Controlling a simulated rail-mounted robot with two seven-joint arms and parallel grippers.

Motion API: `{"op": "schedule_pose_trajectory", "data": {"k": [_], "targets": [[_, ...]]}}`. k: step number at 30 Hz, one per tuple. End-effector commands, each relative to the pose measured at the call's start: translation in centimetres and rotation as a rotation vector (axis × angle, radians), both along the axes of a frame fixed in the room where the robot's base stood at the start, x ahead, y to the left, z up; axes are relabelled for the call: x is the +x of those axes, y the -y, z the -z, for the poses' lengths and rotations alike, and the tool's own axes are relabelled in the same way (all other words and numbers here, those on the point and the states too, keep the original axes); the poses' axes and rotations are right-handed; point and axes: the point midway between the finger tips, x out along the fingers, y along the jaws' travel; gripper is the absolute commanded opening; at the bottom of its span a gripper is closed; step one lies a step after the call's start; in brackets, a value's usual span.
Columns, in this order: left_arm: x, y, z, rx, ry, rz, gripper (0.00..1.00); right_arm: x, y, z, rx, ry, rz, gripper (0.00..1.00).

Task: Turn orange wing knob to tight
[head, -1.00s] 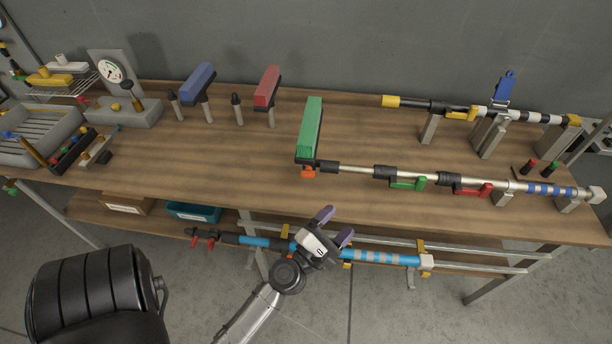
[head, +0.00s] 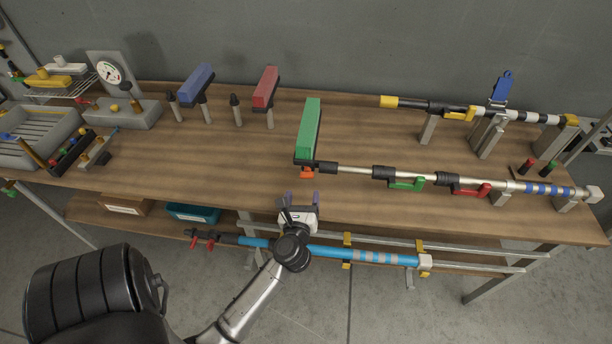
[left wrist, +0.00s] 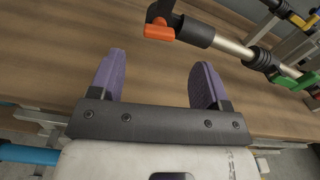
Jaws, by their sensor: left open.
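The orange wing knob (head: 307,172) sits under the near end of the green block head, at the left end of a silver pole (head: 350,170) on the bench. In the left wrist view the orange knob (left wrist: 159,30) is at the top, just beyond and between the fingertips. My left gripper (head: 302,196) is open and empty at the bench's front edge, short of the knob and apart from it. Its two purple fingers (left wrist: 157,80) are spread wide. The right gripper is not in view.
The green head (head: 309,130) rises beyond the knob. Green (head: 408,185) and red (head: 472,190) levers hang along the pole to the right. A blue pole (head: 330,253) lies on the lower rack beneath my arm. The bench top left of the knob is clear.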

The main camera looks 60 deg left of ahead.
Motion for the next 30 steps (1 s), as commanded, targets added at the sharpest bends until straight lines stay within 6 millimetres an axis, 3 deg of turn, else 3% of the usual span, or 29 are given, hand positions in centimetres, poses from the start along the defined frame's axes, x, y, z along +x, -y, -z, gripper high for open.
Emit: {"op": "schedule_pose_trajectory", "data": {"k": [3,12,30], "targets": [[1.4,-1.9,-0.1,0.004,-0.001,-0.001,0.7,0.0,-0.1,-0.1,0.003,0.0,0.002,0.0],[3.9,-5.1,0.0,0.003,-0.002,0.001,0.7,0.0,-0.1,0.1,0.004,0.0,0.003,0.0],[4.7,-6.3,0.0,0.002,-0.002,0.0,0.67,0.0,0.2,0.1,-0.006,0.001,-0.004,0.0]]}}
